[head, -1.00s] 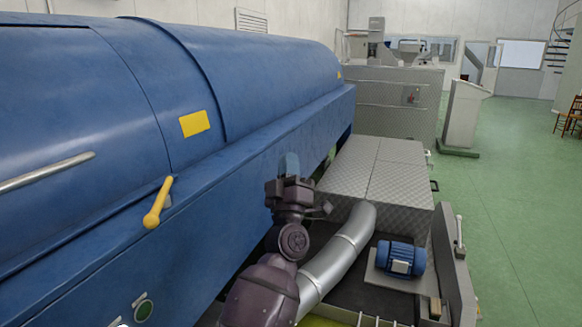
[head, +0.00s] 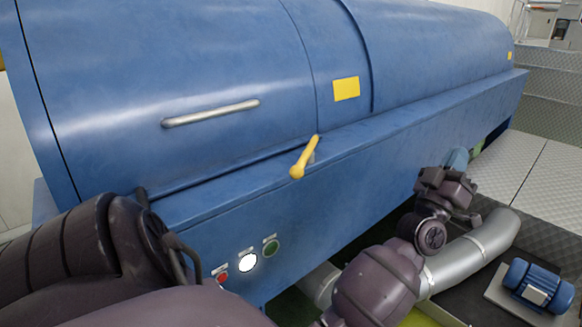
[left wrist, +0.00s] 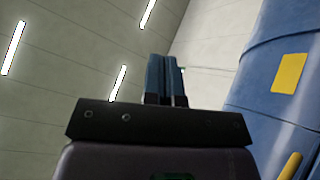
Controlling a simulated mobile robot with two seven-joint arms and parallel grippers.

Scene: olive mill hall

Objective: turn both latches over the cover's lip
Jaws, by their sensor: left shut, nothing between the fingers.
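A yellow latch (head: 305,157) is on the front of the blue machine, at the lower edge of its rounded cover (head: 230,60). The latch slants, upper end to the right. Its end also shows in the left wrist view (left wrist: 290,167). Only one latch can be made out. The cover's lip (head: 400,122) runs along the machine's front. My left gripper (head: 457,160) is to the right of the latch and well apart from it, in front of the machine. Its blue fingers (left wrist: 166,78) point up, shut and empty. My right gripper is not in view.
Red, white and green buttons (head: 270,247) sit below the latch. A grey handle (head: 211,113) and yellow label (head: 346,89) are on the cover. A silver pipe (head: 475,248), a blue motor (head: 540,285) and metal plate boxes (head: 545,175) stand at the right. My arm parts cover the lower left.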

